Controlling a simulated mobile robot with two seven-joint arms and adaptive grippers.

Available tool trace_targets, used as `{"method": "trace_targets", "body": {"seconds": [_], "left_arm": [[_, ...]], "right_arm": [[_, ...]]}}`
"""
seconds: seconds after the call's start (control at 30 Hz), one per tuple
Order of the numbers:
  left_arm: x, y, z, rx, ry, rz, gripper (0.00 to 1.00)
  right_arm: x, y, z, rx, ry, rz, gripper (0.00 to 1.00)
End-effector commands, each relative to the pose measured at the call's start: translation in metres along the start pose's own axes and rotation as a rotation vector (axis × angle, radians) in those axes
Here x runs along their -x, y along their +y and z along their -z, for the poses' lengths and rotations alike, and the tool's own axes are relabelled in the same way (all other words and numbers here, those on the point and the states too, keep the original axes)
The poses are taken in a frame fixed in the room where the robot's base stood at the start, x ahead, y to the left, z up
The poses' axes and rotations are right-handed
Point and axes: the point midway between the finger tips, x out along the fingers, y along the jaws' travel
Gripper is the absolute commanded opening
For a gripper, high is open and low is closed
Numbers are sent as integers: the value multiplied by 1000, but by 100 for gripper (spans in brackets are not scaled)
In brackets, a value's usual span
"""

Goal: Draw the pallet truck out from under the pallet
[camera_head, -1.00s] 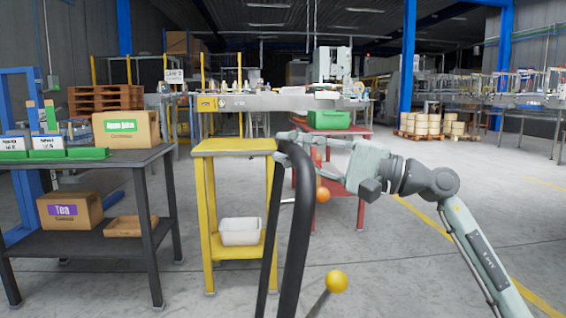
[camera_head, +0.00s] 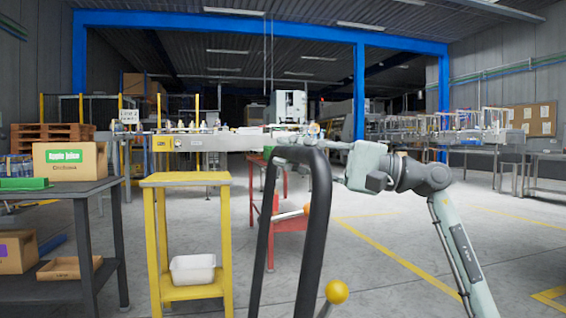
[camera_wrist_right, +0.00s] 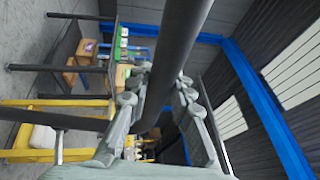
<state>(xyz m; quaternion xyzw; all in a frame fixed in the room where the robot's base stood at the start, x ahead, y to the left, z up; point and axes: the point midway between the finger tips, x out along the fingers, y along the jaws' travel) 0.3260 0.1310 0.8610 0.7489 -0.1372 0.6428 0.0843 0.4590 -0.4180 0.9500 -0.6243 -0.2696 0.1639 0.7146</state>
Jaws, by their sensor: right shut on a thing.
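The pallet truck shows only as its black loop handle (camera_head: 318,225), standing upright in the lower middle of the head view. A lever with a yellow ball knob (camera_head: 337,291) sticks up beside it. My right gripper (camera_head: 290,146) is shut on the top of the handle, reaching in from the right. In the right wrist view the black handle bar (camera_wrist_right: 172,70) runs between the two gripper fingers (camera_wrist_right: 160,110). The truck's body, its forks and the pallet it stands under are out of view. My left gripper is not in view.
A yellow stand (camera_head: 186,181) with a white bin (camera_head: 193,268) stands left of the handle. A dark table (camera_head: 70,190) with an apple juice carton (camera_head: 70,161) is farther left. A red table (camera_head: 292,224) stands behind the handle. Open floor lies to the right.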

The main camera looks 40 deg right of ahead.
Motion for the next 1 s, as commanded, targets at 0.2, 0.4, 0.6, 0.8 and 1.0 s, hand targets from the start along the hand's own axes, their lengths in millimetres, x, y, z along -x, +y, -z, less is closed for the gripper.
{"method": "trace_targets", "body": {"seconds": [0.2,0.4,0.6,0.8,1.0], "left_arm": [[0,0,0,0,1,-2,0],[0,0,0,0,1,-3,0],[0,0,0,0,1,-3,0],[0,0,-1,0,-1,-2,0],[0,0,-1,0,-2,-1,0]], "right_arm": [[1,0,0,0,-3,-4,0],[1,0,0,0,-3,-3,24],[1,0,0,0,-2,-2,43],[1,0,0,0,-2,-1,43],[15,-1,1,-1,-1,2,43]]}}
